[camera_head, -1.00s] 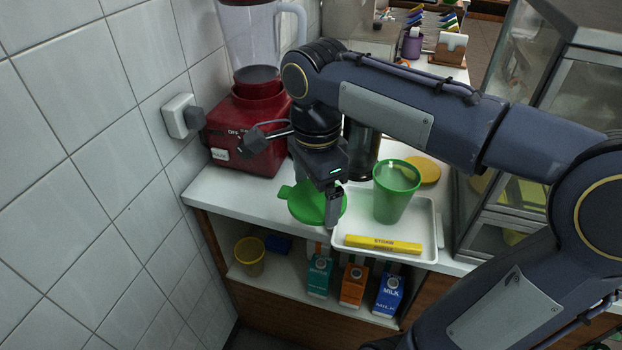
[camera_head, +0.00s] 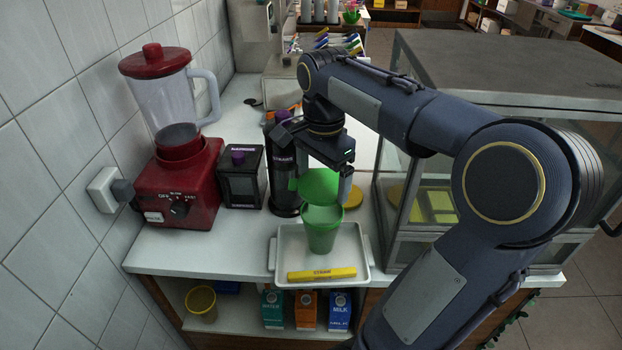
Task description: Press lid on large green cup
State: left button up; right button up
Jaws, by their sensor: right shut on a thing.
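The large green cup (camera_head: 321,238) stands upright on a white tray, and its open mouth shows. The green lid (camera_head: 318,184) is held over the back of the cup's mouth. I cannot tell whether the lid touches the rim. My right gripper (camera_head: 343,188) is shut on the lid, reaching down from above at the lid's right side. The part of the lid under the gripper is hidden. My left gripper is not in view.
The white tray (camera_head: 281,250) also holds a yellow straw packet (camera_head: 322,274). A red blender (camera_head: 178,180), a black box (camera_head: 242,183) and a dark cylinder (camera_head: 284,185) stand to the left. A yellow lid (camera_head: 352,196) lies behind. A glass case (camera_head: 440,190) stands to the right.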

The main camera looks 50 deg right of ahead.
aim_at(322, 185)
notch_tip(322, 185, down, 4)
jog(key=b, duration=0.4)
jog(key=shift+f, duration=0.1)
jog(key=shift+f+b, duration=0.45)
jog(key=shift+f, duration=0.45)
jog(key=shift+f+p, duration=0.1)
jog(key=shift+p, duration=0.4)
dwell(0.6)
jog(key=shift+f, duration=0.35)
dwell(0.8)
jog(key=o, duration=0.7)
